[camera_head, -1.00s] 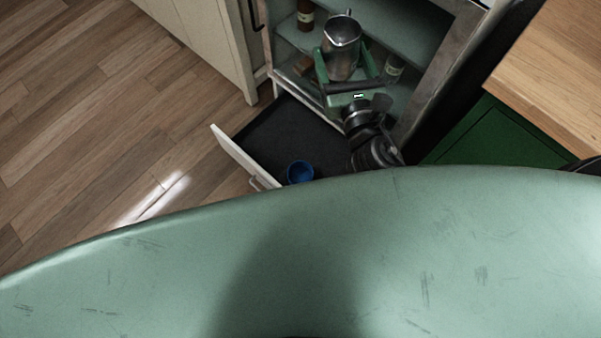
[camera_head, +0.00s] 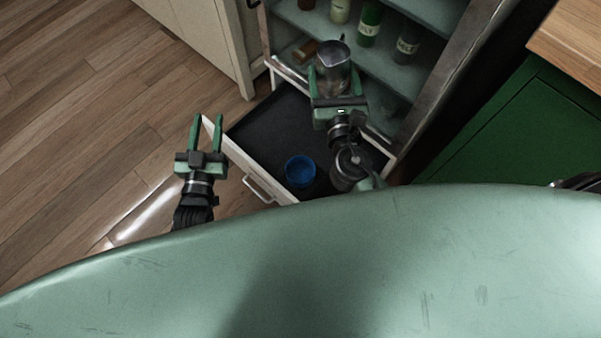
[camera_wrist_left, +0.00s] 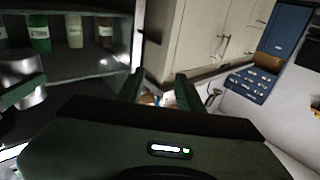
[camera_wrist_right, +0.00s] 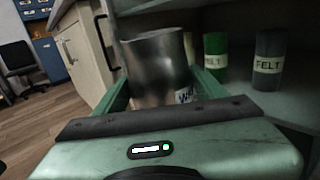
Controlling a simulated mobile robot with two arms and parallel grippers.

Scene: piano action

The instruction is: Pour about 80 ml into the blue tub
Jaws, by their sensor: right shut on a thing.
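The blue tub (camera_head: 301,170) stands in the open drawer, near its front. My right gripper (camera_head: 331,88) is shut on a metal jug (camera_head: 333,66), which it holds roughly upright above the back of the drawer, in front of the cabinet shelves. The jug also shows between the fingers in the right wrist view (camera_wrist_right: 156,65), with part of a label visible. What is inside the jug cannot be seen. My left gripper (camera_head: 207,122) is open and empty, left of the drawer's front corner. Its fingers (camera_wrist_left: 160,92) also show in the left wrist view.
The drawer (camera_head: 266,127) is pulled out below the open cabinet, with bare dark floor around the tub. Labelled bottles (camera_head: 369,22) stand on the shelf behind the jug. A green cabinet (camera_head: 490,135) with a wooden top is at right. Open floor lies at left.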

